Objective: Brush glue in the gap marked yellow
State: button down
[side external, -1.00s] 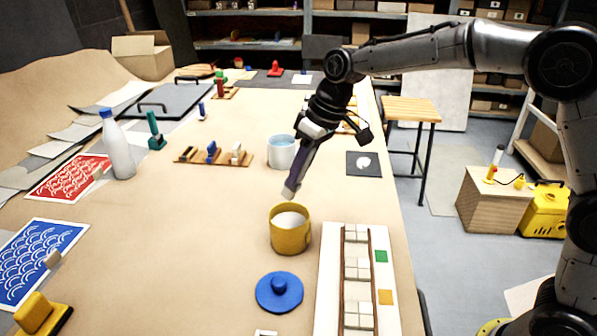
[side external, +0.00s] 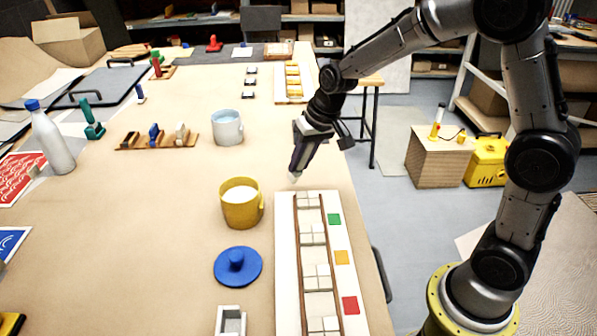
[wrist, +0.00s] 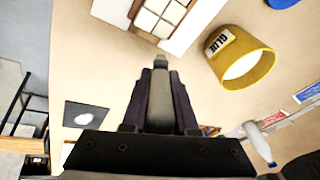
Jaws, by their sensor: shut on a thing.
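My gripper (side external: 303,150) is shut on a brush, whose grey body (wrist: 160,100) shows between the fingers in the wrist view. The brush's pale tip (side external: 294,178) points down, above the table near the far end of the mosaic panel (side external: 285,260). The panel has groups of white tiles with gaps between them, and green (side external: 334,219), yellow (side external: 342,257) and red (side external: 350,305) squares along its right side. The yellow glue pot (side external: 240,213), open with pale glue inside, stands left of the panel. Its GLUE label (wrist: 217,42) shows in the wrist view. I cannot tell whether the tip carries glue.
A blue lid (side external: 238,266) lies in front of the pot. A light-blue mug (side external: 227,128) and a wooden stamp rack (side external: 160,140) stand farther back. A white bottle (side external: 50,140) is at the left. The table's right edge runs close beside the panel.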

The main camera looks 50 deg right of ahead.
jog(key=s+a+r+n+y, duration=0.1)
jog(key=s+a+r, duration=0.35)
jog(key=s, duration=0.45)
jog(key=s+a+r, duration=0.4)
jog(key=s+r, duration=0.2)
jog(key=s, duration=0.3)
jog(key=shift+g+y, duration=0.3)
jog(key=shift+g, duration=0.1)
jog(key=shift+s+a+f, duration=0.1)
jog(key=shift+a+f, duration=0.05)
jog(key=shift+f, duration=1.1)
jog(key=shift+s+a+f, duration=0.1)
jog(key=shift+f, duration=1.1)
